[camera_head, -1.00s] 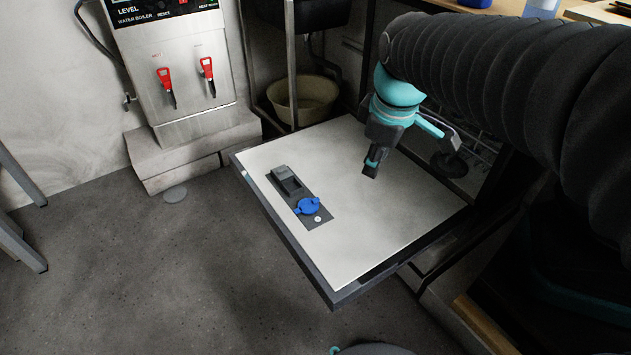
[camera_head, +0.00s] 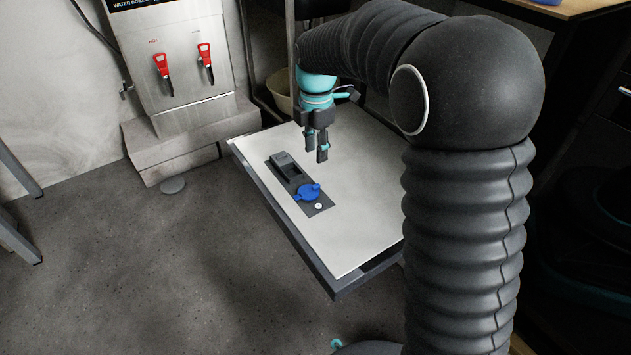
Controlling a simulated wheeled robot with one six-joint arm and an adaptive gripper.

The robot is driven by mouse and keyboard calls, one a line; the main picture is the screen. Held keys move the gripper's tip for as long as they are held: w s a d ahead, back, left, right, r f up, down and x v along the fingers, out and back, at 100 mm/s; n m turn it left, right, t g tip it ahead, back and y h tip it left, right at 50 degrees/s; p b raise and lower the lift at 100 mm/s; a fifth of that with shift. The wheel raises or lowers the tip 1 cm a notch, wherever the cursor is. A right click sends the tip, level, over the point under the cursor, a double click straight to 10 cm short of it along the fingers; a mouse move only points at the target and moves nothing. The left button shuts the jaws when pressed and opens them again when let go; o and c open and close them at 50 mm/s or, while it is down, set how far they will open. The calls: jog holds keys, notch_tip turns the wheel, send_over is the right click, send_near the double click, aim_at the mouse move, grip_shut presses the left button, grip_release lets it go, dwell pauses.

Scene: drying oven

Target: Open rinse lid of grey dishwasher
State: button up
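The grey dishwasher's door (camera_head: 356,190) lies open and flat, its pale inner face up. A dark dispenser panel (camera_head: 317,209) is set in it, with a grey compartment (camera_head: 287,169) at the far end. A round blue rinse lid (camera_head: 308,192) sits on the panel and looks closed. My gripper (camera_head: 316,155) hangs above the door, pointing down, beyond the blue lid and near the grey compartment. Its two fingers show a small gap and hold nothing that I can see. The dishwasher's inside is hidden behind my arm.
A water boiler (camera_head: 180,60) with two red-handled taps stands on a stepped block (camera_head: 165,150) at the back left. A beige basin (camera_head: 281,92) is partly hidden behind my gripper.

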aim_at(316, 185)
notch_tip(316, 185, down, 11)
jog(key=shift+r+b, duration=0.15)
jog(key=shift+b, duration=0.65)
grip_shut()
